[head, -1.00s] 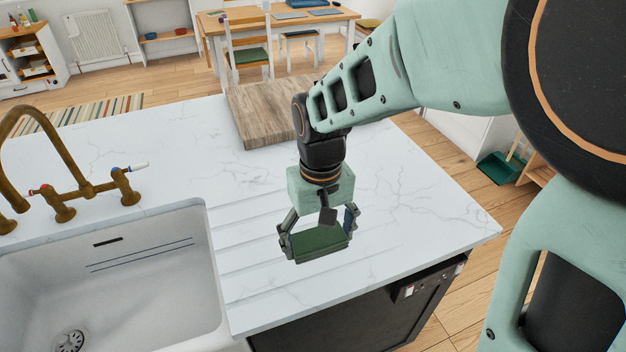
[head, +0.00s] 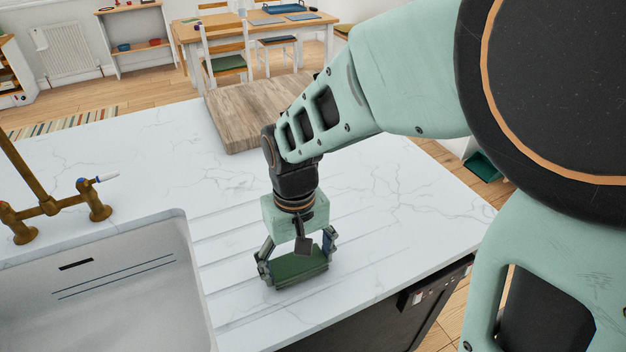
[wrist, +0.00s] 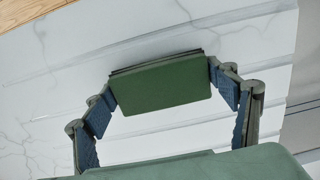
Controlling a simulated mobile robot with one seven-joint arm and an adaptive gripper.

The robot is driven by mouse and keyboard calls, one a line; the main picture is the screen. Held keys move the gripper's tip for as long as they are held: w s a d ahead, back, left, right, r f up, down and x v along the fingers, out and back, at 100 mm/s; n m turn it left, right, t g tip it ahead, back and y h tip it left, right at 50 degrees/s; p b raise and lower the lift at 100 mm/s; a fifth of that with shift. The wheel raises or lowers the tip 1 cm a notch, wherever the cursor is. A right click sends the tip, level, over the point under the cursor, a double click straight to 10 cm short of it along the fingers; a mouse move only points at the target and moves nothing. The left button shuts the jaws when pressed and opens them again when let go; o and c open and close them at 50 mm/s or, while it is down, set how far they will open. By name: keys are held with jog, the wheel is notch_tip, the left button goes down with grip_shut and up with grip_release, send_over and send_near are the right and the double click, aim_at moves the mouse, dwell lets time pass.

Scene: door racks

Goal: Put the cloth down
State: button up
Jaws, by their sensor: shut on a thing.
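The cloth (head: 300,265) is a flat green rectangular block with a darker edge. My gripper (head: 296,262) is shut on it, one finger at each end, over the grooved drainer part of the white marble worktop (head: 370,215). The cloth also shows in the wrist view (wrist: 160,82), spanning between my gripper's two fingers (wrist: 163,88). It is close to the worktop, but I cannot tell whether it touches.
A white sink (head: 120,285) lies to the left, with a brass tap (head: 45,200) behind it. A wooden board (head: 245,115) lies on the worktop behind my gripper. The worktop's front edge is near on the right. Marble to the right of my gripper is clear.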

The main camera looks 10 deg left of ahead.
aim_at(298, 263)
jog(key=shift+f, duration=0.1)
jog(key=shift+f, duration=0.25)
jog(key=o, duration=1.5)
jog(key=shift+r, duration=0.1)
notch_tip(298, 263, up, 12)
jog(key=p, duration=0.9)
jog(key=shift+r+p, duration=0.15)
jog(key=shift+p, duration=0.2)
